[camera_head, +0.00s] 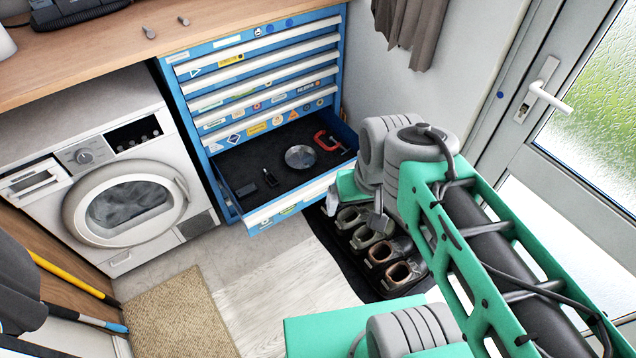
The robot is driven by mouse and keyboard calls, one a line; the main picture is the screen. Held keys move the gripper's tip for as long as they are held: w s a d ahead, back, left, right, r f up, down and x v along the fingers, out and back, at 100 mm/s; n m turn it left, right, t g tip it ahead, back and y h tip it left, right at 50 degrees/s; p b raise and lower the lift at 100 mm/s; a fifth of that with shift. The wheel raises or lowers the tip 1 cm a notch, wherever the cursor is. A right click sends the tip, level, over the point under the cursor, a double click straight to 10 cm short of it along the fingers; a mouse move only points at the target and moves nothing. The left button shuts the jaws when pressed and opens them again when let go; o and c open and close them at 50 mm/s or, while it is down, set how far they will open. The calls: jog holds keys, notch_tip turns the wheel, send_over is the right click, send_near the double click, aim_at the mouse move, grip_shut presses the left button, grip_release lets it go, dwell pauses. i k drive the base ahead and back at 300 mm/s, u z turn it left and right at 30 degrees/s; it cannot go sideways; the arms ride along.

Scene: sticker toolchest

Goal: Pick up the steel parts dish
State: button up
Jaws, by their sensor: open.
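The steel parts dish (300,157) is a round, shiny, shallow dish. It lies on the dark liner of the open bottom drawer (270,217) of the blue toolchest (190,100). My gripper (356,212) is open, to the right of the drawer's front corner and apart from the dish. It is partly hidden by my arm, and I see nothing held in it.
A red clamp (327,141) lies right of the dish, and small dark items (270,178) lie left of it. Several shoes (368,238) stand on a dark mat below my gripper. A washing machine (125,208) stands left; a door (540,110) is at right.

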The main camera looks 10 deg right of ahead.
aim_at(297, 155)
jog(key=u, duration=0.05)
jog(key=k, duration=0.6)
jog(key=u, duration=0.45)
jog(key=i, duration=0.8)
jog(key=u, duration=0.7)
jog(key=i, duration=1.6)
jog(key=z, duration=0.1)
